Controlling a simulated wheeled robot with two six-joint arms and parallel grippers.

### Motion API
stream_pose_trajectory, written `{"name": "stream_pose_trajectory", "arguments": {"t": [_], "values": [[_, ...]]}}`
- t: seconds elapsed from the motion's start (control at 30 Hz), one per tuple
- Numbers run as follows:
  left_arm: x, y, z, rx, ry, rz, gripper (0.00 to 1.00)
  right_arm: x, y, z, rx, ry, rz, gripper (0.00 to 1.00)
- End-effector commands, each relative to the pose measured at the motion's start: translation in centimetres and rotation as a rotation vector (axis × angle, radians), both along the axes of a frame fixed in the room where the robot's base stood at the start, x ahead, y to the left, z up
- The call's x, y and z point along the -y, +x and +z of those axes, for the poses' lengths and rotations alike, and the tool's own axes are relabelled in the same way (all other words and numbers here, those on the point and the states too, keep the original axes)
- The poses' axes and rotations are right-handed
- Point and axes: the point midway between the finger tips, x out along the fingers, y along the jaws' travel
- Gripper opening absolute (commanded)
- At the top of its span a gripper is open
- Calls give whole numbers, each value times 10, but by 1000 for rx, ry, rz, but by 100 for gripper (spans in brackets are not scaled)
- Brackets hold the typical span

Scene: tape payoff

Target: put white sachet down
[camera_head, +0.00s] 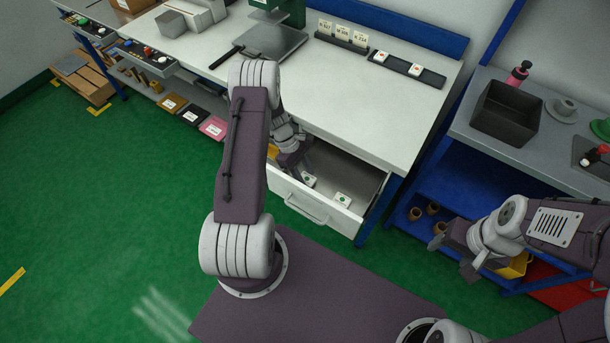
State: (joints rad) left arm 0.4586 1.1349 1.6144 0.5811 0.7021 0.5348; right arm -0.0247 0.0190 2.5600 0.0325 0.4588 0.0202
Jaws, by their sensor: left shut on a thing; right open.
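An open white drawer (323,215) sticks out below the workbench. One white sachet (309,181) with a green mark is at the tips of my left gripper (293,163), inside the drawer outline. The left gripper is shut on it; its fingers are partly hidden behind my arm, and I cannot tell whether the sachet touches the drawer floor. A second white sachet (343,199) with a green mark lies in the drawer to the right. My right gripper (456,254) is open and empty, in front of the blue shelf at the right.
The white workbench (385,117) holds a dark tray (392,69) with two red-marked white pieces, number cards (343,36) and a scale-like plate (271,41). A grey side bench with a black bin (506,113) stands right. Green floor is clear at left.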

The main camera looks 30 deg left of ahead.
Motion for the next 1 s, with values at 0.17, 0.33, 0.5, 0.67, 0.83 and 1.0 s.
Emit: {"name": "stream_pose_trajectory", "arguments": {"t": [0.17,0.33,0.5,0.67,0.83,1.0], "values": [[0,0,-9,1,1,-1,0,0,0,-1,0,0,0,61],[0,0,-10,1,1,-1,0,0,0,-2,0,0,0,61],[0,0,-11,1,1,-1,61,0,0,-3,0,0,0,61],[0,0,-11,1,1,-1,61,0,0,-3,0,0,0,61],[0,0,-6,1,1,-1,61,0,0,2,0,0,0,61],[-14,2,22,6,4,2,61,0,0,1,0,0,0,61]]}}
